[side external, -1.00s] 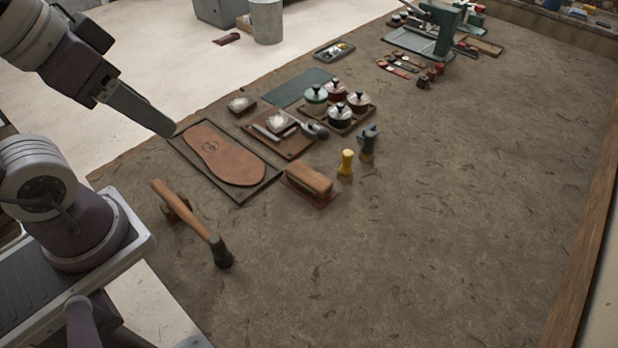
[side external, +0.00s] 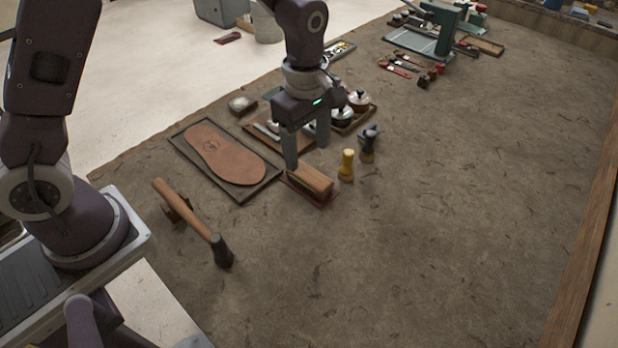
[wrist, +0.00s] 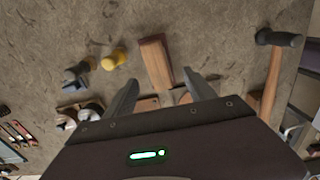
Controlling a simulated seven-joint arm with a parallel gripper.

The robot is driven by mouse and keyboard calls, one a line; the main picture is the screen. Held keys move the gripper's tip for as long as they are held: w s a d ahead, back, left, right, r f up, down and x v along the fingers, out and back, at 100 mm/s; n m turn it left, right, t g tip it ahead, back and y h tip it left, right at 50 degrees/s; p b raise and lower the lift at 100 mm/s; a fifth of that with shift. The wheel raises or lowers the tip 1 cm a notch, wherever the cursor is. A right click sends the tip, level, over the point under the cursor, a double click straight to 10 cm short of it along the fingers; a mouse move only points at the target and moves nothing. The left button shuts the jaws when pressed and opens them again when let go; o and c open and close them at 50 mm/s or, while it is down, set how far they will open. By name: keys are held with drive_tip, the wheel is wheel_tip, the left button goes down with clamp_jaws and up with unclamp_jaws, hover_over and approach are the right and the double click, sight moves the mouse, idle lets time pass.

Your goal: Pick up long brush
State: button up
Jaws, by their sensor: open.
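I cannot tell whether a finger touches the brush in the side view.
A yellow-handled brush (side external: 347,165) and a dark small tool (side external: 368,143) stand right of the brush. A leather sole (side external: 222,152) lies in a tray to the left. A hammer (side external: 200,228) lies at front left. Lidded jars (side external: 358,101) stand behind. The right of the bench is clear.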

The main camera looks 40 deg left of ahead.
sight(309, 174)
drive_tip(key=shift+n, duration=0.3)
drive_tip(key=f, duration=0.8)
drive_tip(key=shift+w+a+f, duration=0.1)
drive_tip(key=shift+w+f, duration=0.2)
drive_tip(key=shift+w, duration=0.05)
clamp_jaws()
